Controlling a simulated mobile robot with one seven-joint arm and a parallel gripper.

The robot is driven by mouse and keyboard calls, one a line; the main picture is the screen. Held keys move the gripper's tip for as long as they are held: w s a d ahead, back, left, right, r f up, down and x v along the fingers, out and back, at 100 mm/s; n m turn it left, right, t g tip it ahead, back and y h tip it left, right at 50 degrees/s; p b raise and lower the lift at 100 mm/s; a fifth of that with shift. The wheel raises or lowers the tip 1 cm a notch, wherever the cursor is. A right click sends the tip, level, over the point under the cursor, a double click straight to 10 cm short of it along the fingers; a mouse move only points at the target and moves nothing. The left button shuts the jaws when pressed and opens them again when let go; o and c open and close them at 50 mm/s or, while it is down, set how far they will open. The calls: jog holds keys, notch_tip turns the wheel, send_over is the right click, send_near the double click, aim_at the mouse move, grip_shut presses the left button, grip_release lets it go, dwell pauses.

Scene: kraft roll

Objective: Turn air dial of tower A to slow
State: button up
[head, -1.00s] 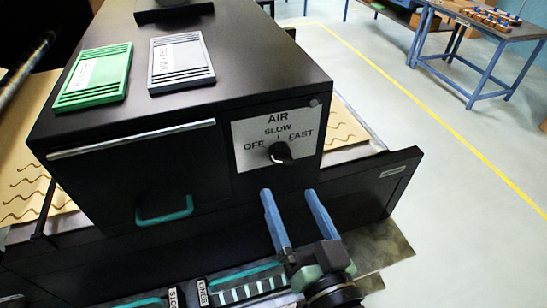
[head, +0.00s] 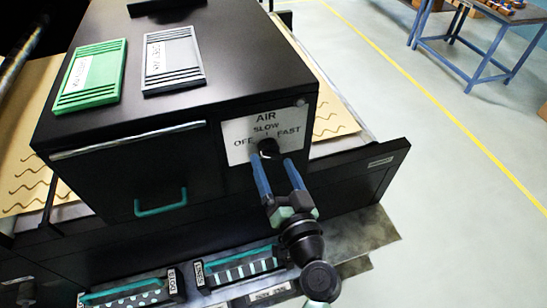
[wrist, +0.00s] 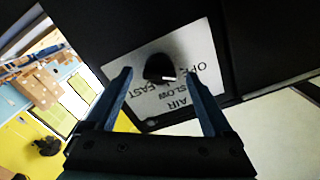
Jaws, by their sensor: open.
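The air dial (head: 268,148) is a round black knob on a white panel (head: 238,148) marked AIR, OFF, SLOW and FAST, on the front of a black tower (head: 110,185). My gripper (head: 272,160) is open. Its two blue fingers point at the dial, one on each side of it in the wrist view. I cannot tell whether they touch it. In the head view the fingertips hide the dial's lower part.
Green (head: 90,75) and grey (head: 172,60) vented plates lie on the tower top. A teal handle (head: 160,205) sits left of the panel. Teal-handled cartridges (head: 240,268) lie below my gripper. Wavy-marked kraft paper (head: 335,118) runs behind. Open floor lies to the right.

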jog(key=shift+w+a, duration=0.1)
jog(key=shift+w, duration=0.35)
jog(key=c, duration=1.4)
jog(key=shift+o, duration=0.2)
jog(key=shift+m, duration=0.3)
jog(key=m, duration=1.1)
jog(key=shift+a+r, duration=0.1)
jog(key=shift+r, duration=0.05)
